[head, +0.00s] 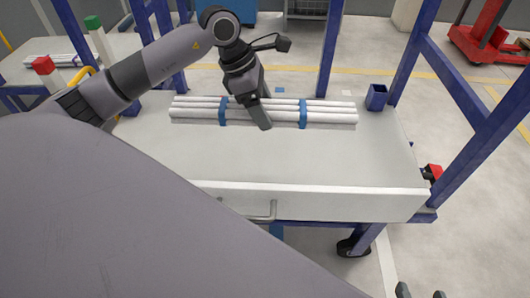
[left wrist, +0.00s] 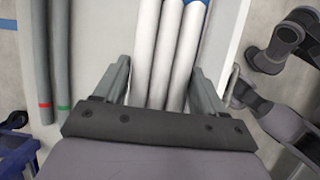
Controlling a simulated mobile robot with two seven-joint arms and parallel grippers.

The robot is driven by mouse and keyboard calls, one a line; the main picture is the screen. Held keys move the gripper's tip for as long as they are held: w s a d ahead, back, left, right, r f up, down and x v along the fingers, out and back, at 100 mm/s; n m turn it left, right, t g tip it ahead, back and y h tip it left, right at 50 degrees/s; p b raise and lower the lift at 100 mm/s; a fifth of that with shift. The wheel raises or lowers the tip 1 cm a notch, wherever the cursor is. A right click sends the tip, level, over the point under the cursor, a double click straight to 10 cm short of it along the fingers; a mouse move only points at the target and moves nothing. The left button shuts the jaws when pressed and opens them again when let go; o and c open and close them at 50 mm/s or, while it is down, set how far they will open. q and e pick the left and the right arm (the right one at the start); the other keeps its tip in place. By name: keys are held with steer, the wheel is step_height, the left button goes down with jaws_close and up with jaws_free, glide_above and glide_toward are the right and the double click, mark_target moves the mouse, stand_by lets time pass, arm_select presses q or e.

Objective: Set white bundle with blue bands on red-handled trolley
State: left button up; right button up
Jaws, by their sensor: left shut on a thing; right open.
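The white bundle (head: 262,112) is several white pipes with two blue bands, lying lengthwise over the far half of a pale tray-like top (head: 200,155). My left gripper (head: 262,122) comes down over its middle, between the bands, and is shut on it. In the left wrist view its fingers (left wrist: 168,85) stand on either side of the white pipes (left wrist: 160,50). I cannot tell whether the bundle touches the top. My right gripper (head: 420,294) shows only as fingertips at the bottom right edge, open. A red wheeled thing (head: 490,42) stands at the upper right; I cannot tell whether it is the red-handled trolley.
The pale top sits in a blue frame with uprights (head: 412,55) and a caster (head: 352,246). A small blue holder (head: 376,97) stands right of the bundle. Another table (head: 25,70) at left carries white pipes. Red-capped (head: 43,65) and green-capped (head: 94,24) posts stand near my left arm.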

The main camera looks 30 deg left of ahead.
arm_select(q)
step_height(320, 180, down, 14)
steer(key=b, duration=0.3)
steer(key=shift+r, duration=0.2)
step_height(320, 180, down, 6)
steer(key=shift+r+b, duration=0.2)
steer(key=shift+b, duration=0.9)
steer(key=shift+f, duration=0.15)
arm_select(e)
steer(key=a+y, duration=0.1)
steer(key=w+a+f+y, duration=0.1)
steer(key=a, duration=0.1)
steer(key=a+m, duration=0.1)
steer(key=shift+w+a+f+y, duration=0.15)
steer(key=shift+y, duration=0.25)
arm_select(q)
steer(key=o, duration=1.3)
